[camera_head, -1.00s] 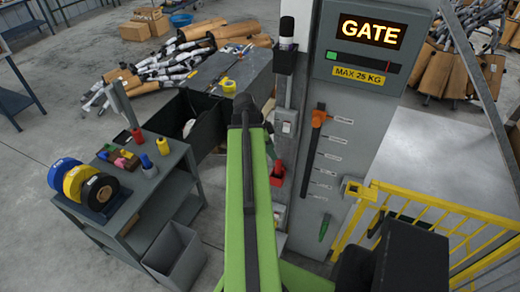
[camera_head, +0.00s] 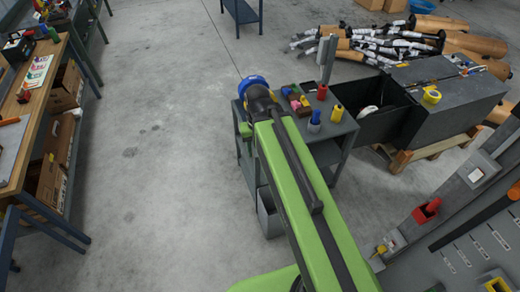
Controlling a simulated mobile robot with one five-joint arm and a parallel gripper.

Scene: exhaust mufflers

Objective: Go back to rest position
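My green arm reaches up from the bottom of the head view, and its far end overlaps the left side of the small grey cart (camera_head: 340,140). My gripper is hidden beyond the dark end of the arm, so its fingers do not show. A blue tape roll (camera_head: 252,84) shows just past the arm's end. I cannot see whether anything is held.
A wooden workbench (camera_head: 22,150) stands at the left with cardboard boxes (camera_head: 52,190) below. A dark open bin (camera_head: 385,108) and a grey box (camera_head: 460,105) are right of the cart. Mufflers (camera_head: 370,42) lie behind. The floor between bench and cart is clear.

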